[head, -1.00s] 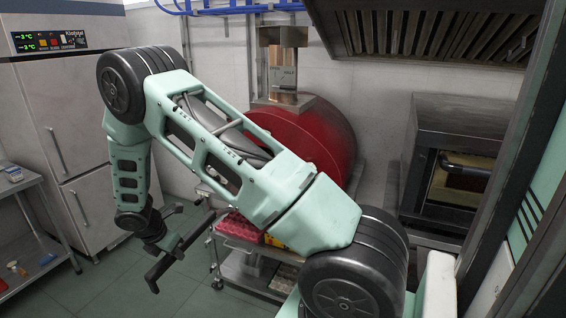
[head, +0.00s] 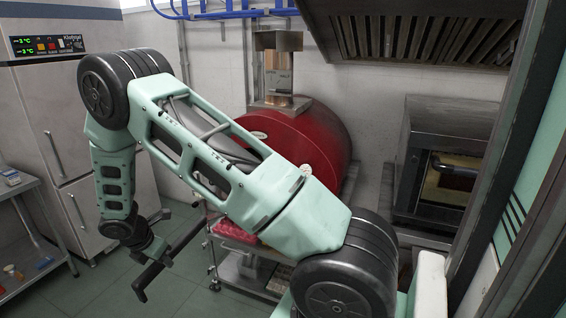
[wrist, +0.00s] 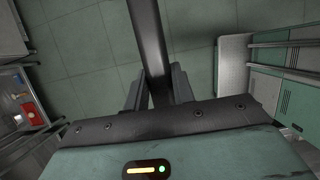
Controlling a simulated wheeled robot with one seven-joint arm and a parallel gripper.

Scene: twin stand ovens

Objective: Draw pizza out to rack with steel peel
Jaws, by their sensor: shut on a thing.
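My gripper (head: 153,252) hangs low at the left in the head view, above the tiled floor. The wrist view shows its two fingers (wrist: 158,92) closed around a long dark bar (wrist: 148,35), which looks like the steel peel's handle. The bar runs out of the top of the wrist view, so its far end is hidden there. A dark deck oven (head: 412,165) stands at the right, with a lit window or opening in its front. A red domed oven (head: 325,122) stands behind my arm. I cannot make out a pizza or tell which thing is the rack.
A steel table (head: 28,184) with small items stands at the left by a tall fridge (head: 70,150). A wheeled stand with red trays (head: 232,230) is below the red oven, partly behind my arm. A vent hood (head: 420,30) hangs overhead. Open floor (head: 190,290) lies below my gripper.

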